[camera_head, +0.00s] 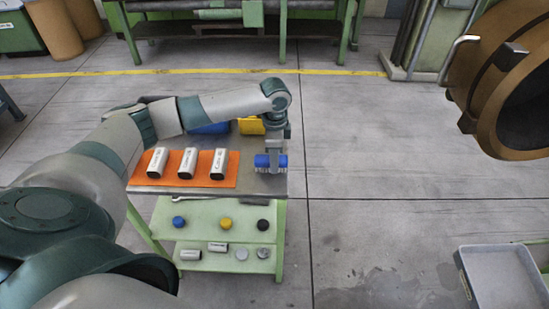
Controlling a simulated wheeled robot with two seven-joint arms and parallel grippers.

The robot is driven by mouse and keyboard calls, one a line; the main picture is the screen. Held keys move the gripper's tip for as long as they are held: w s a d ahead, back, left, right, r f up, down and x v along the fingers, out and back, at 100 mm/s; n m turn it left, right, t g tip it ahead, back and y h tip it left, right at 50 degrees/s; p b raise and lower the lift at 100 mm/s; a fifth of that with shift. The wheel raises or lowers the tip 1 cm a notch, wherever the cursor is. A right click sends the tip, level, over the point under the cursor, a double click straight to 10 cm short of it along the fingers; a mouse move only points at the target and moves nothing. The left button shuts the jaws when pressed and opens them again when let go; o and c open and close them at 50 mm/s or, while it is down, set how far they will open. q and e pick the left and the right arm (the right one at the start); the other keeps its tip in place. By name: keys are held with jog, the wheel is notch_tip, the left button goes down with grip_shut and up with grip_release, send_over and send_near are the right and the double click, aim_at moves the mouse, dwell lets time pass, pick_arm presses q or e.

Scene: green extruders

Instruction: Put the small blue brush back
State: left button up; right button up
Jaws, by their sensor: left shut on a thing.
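The small blue brush (264,161) is at the right end of the cart's upper shelf, its bristles pointing down at the metal top. My left gripper (271,156) reaches down over it and is shut on it. I cannot tell whether the bristles touch the shelf. The green cart's metal top (265,184) shows around the brush. My right gripper is not in view.
An orange mat (228,181) with several white labelled cylinders lies left of the brush. Behind are a yellow bin (252,126) and a blue bin (212,128), partly hidden by my arm. The lower shelf (204,236) holds small caps and cylinders.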

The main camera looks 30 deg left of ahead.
pick_arm(q)
jog(key=o, duration=1)
jog(key=shift+f, duration=0.1)
jog(key=shift+r+b, duration=1.6)
jog(key=shift+r, duration=4.55)
